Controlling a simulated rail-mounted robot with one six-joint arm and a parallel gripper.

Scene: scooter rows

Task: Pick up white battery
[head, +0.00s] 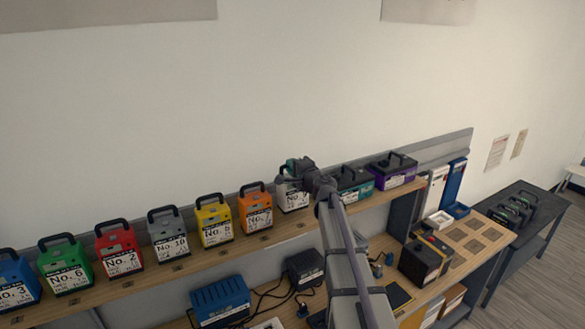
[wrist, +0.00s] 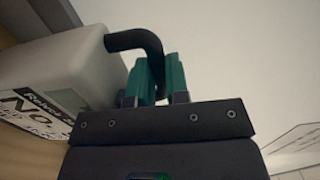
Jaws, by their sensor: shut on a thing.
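The white battery (head: 293,200) stands on the upper shelf, between the orange battery and the teal one, partly hidden by my arm. It has a black handle and a white label with a number. In the wrist view the white battery (wrist: 60,75) fills the left side, with its black handle (wrist: 135,40) arching to the right. My gripper (head: 292,166) is at the top of the battery. Its green fingers (wrist: 160,80) are shut on the handle's right end. The battery looks upright on the shelf in the head view; I cannot tell whether it is lifted.
The orange battery (head: 255,210) stands close on the left, with several coloured batteries beyond it along the shelf (head: 180,268). A teal battery (head: 352,184) and a purple one (head: 392,172) stand to the right. The wall is close behind. A blue charger (head: 220,300) sits below.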

